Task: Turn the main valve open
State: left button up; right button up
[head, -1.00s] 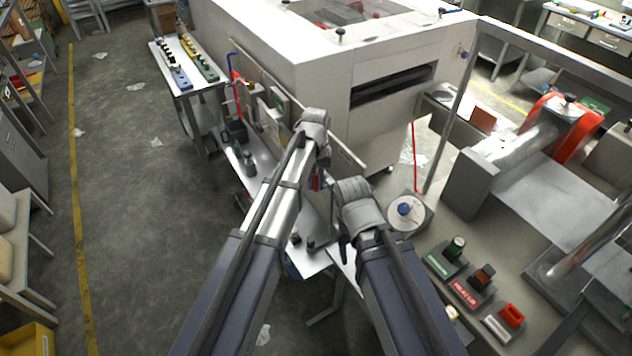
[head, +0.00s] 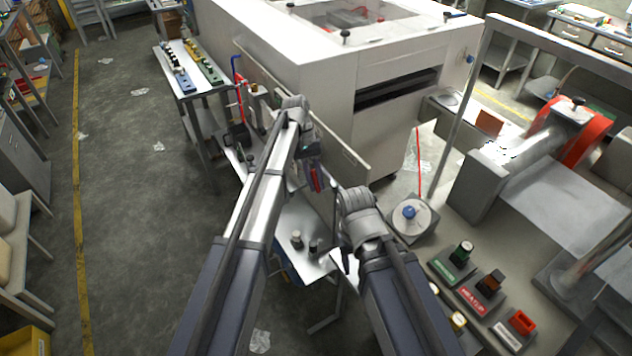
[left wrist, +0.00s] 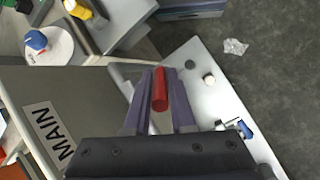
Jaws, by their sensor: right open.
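In the left wrist view a red, rod-like handle (left wrist: 160,90) lies between the two fingers of my left gripper (left wrist: 160,78). The gaps beside it are too narrow to tell whether the fingers press on it. A grey panel (left wrist: 75,85) beside it bears a label reading MAIN (left wrist: 48,128). In the head view the red handle (head: 315,178) shows small below my left wrist, near the left gripper (head: 312,172). The valve body is mostly hidden by my arm. My right gripper (head: 346,250) is open and empty, lower and to the right, over the bench edge.
A white disc with a blue knob (head: 409,212) stands right of my right gripper. Labelled blocks, one of them green (head: 447,267), sit on the bench. A large white machine (head: 330,80) stands behind. The floor at left (head: 130,200) is clear but for scraps.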

pick_arm(q)
jog(key=o, duration=0.4)
jog(key=p+v, duration=0.7)
jog(key=shift+w+a+r, duration=0.1)
jog(key=shift+w+r, duration=0.05)
jog(key=shift+r, duration=0.25)
jog(key=shift+c, duration=0.5)
